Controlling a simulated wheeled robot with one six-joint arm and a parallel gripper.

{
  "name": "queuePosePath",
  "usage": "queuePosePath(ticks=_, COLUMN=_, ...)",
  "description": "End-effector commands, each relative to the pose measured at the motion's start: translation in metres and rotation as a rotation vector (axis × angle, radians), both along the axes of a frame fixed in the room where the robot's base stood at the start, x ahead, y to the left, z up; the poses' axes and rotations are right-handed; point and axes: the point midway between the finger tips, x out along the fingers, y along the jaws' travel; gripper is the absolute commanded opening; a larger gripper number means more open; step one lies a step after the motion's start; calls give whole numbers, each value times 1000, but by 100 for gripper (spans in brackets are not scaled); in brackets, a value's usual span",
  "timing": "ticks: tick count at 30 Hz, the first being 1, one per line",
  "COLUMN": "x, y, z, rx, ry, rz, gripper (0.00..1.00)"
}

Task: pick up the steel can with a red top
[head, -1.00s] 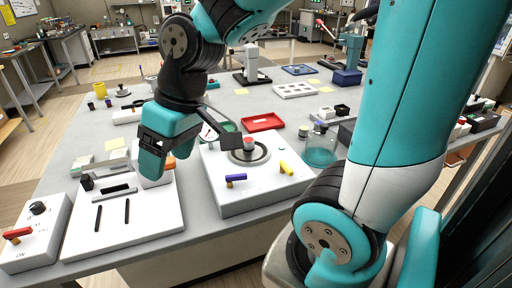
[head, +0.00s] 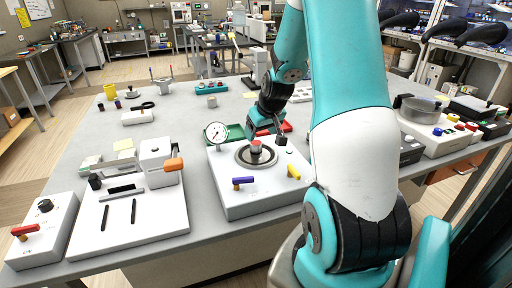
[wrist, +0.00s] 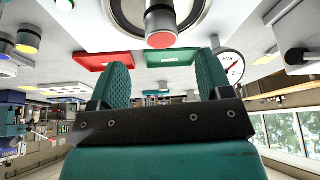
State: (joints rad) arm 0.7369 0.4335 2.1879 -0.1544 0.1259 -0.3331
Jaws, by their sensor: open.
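The steel can with a red top (head: 256,148) stands upright in the middle of a round grey plate on a white box (head: 240,198). In the wrist view, which is upside down, the can (wrist: 161,24) shows at the top, about midway between the fingers and beyond their tips. My gripper (head: 262,122) is just behind the can in the head view, close to it. Its teal fingers (wrist: 161,75) are open in the wrist view, with nothing between them.
Green (head: 236,131) and red (wrist: 98,59) trays lie behind. A white panel with an orange-handled block (head: 157,160) is to the left.

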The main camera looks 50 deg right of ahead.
Motion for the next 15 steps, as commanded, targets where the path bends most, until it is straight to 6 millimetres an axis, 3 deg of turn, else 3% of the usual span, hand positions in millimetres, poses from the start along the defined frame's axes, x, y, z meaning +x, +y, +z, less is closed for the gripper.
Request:
queuePosePath(ticks=4, x=9, y=-3, z=-20, rx=2, ry=2, rz=0, gripper=72)
queuePosePath(ticks=15, x=21, y=-6, z=-47, rx=3, ry=3, rz=2, gripper=72)
